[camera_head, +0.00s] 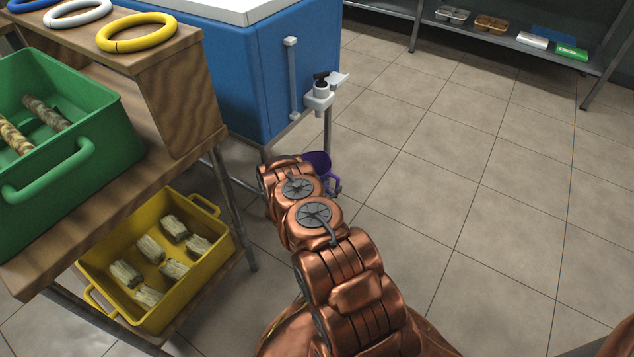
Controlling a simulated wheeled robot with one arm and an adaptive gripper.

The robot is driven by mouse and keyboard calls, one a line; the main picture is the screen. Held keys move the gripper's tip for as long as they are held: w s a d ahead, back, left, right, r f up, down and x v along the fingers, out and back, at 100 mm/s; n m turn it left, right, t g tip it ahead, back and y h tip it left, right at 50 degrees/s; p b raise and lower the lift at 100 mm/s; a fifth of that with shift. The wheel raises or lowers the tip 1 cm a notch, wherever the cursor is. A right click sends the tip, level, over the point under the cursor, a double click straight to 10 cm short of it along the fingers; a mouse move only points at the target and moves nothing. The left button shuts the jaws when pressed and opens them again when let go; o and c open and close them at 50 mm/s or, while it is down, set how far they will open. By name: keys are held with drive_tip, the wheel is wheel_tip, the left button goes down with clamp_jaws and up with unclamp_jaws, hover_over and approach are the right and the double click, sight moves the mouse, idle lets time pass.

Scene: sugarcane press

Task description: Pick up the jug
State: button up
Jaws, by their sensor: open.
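A purple jug (318,163) shows just beyond my copper arm, low beside the blue cooler and below its white tap. Only part of its rim and body and its handle (337,187) on the right show; my arm hides the rest. My arm reaches forward from the bottom of the view, and its far end overlaps the jug in the picture. My gripper's fingers are hidden behind the arm, so I cannot tell whether they touch the jug.
The blue cooler (235,75) stands behind. At left, a wooden table (180,150) holds a green crate (90,150) and rings, with a yellow crate (200,285) of cane pieces on its lower shelf. A metal shelf (480,37) stands at the back right. The tiled floor at right is clear.

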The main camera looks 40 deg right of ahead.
sight(337, 184)
drive_tip(key=b+x, duration=0.2)
drive_tip(key=x, duration=0.2)
drive_tip(key=shift+d+f, duration=0.1)
drive_tip(key=shift+d, duration=0.3)
drive_tip(key=shift+c, duration=0.5)
clamp_jaws()
